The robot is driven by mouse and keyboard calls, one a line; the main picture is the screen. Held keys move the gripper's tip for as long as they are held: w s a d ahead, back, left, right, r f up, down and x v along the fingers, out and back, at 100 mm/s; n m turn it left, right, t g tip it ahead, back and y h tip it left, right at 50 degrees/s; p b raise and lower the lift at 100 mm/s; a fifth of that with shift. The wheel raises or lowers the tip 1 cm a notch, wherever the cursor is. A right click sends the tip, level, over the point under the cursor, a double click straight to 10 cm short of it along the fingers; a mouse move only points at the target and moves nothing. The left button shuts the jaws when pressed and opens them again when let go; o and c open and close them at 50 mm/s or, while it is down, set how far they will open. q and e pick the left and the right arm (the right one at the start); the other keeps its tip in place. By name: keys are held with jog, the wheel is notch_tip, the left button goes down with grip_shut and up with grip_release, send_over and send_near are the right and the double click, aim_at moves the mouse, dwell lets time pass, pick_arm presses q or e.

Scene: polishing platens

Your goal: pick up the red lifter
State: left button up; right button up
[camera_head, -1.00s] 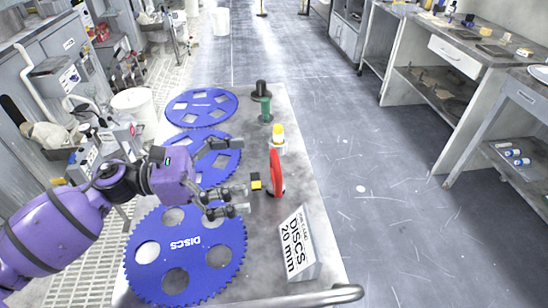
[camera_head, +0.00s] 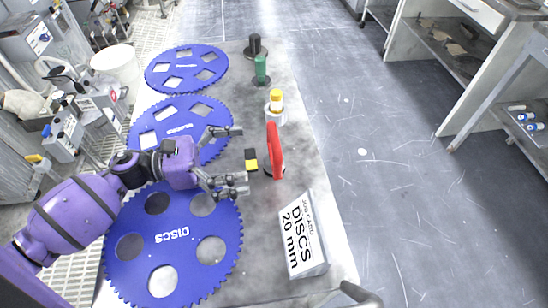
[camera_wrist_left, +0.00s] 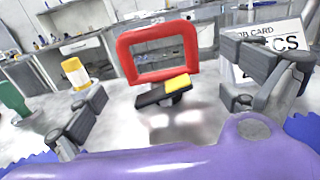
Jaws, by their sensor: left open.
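The red lifter (camera_head: 275,147) stands upright on the grey bench, right of the blue discs. In the left wrist view it is a red rectangular frame (camera_wrist_left: 158,34), ahead between the fingers. My left gripper (camera_head: 239,158) is open and empty, with its fingers spread toward the lifter. A gap separates the fingertips from the lifter. A small black and yellow block (camera_head: 251,160) lies between them; it also shows in front of the frame in the left wrist view (camera_wrist_left: 177,83). My right gripper is not in view.
Several blue toothed discs (camera_head: 178,232) lie along the bench's left side. A yellow-capped bottle (camera_head: 276,101), a green piece (camera_head: 261,68) and a black piece (camera_head: 255,45) stand behind the lifter. A white job card block (camera_head: 303,236) stands at front right.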

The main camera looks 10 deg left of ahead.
aim_at(275, 149)
pick_arm(q)
jog(key=shift+w+d+r, duration=0.25)
jog(key=shift+w+d, duration=0.05)
jog(key=shift+d, duration=0.35)
jog(key=p+x, duration=0.1)
jog(key=x, duration=0.4)
jog(key=shift+w, duration=0.1)
jog(key=shift+w+d, duration=0.1)
jog(key=shift+d, duration=0.2)
jog(key=shift+c, duration=1.4)
jog(key=c, duration=1.4)
jog(key=shift+c, duration=1.1)
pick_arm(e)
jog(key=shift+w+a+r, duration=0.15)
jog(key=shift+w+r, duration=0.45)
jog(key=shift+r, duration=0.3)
pick_arm(q)
jog(key=shift+r, duration=0.1)
